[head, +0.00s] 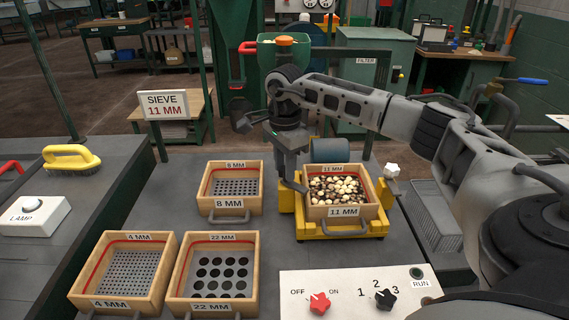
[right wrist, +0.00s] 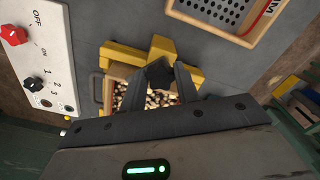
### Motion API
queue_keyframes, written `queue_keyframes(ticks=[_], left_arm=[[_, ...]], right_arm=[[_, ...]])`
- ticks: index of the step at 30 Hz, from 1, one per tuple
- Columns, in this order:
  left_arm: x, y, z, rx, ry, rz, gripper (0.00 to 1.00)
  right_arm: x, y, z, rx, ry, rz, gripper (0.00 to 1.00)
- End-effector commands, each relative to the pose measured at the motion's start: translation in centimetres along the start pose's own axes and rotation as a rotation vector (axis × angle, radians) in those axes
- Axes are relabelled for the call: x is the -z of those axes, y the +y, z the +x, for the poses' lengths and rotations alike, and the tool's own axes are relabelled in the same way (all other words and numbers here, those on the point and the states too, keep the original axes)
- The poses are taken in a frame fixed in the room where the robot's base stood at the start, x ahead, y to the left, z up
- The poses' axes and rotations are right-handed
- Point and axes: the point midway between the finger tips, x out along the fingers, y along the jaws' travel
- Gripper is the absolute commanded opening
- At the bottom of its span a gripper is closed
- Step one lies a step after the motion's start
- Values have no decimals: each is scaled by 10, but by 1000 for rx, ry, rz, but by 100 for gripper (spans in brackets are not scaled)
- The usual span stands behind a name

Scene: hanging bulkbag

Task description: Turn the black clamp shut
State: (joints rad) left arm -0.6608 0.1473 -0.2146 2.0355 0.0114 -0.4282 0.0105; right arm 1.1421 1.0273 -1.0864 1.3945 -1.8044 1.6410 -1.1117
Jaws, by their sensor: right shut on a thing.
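My right gripper (head: 290,172) reaches down at the left side of the 11 mm sieve (head: 343,211). In the right wrist view its fingers (right wrist: 161,84) are shut on the black clamp (right wrist: 160,72), which sits by a yellow bracket (right wrist: 164,48). In the head view the gripper hides most of the clamp, so its turn angle is hard to tell. The wooden sieve holds pale and dark lumps and sits in a yellow frame (head: 371,230). My left gripper is not in view.
The 8 mm (head: 230,207), 4 mm (head: 123,304) and 22 mm (head: 212,307) sieves stand to the left on the grey table. A control panel (head: 350,292) with red and black knobs is in front. A blue-grey cylinder (head: 335,150) lies behind the filled sieve.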

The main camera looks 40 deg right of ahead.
Motion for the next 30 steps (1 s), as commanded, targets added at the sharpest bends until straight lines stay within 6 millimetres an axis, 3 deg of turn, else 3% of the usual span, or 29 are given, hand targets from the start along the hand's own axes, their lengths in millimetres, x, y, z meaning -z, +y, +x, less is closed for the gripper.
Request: queue_keyframes(ticks=[18,30], left_arm=[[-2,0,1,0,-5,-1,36],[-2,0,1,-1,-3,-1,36]], right_arm=[[0,2,-1,4,-2,-539,8],[1,3,-2,4,-2,-705,8]])
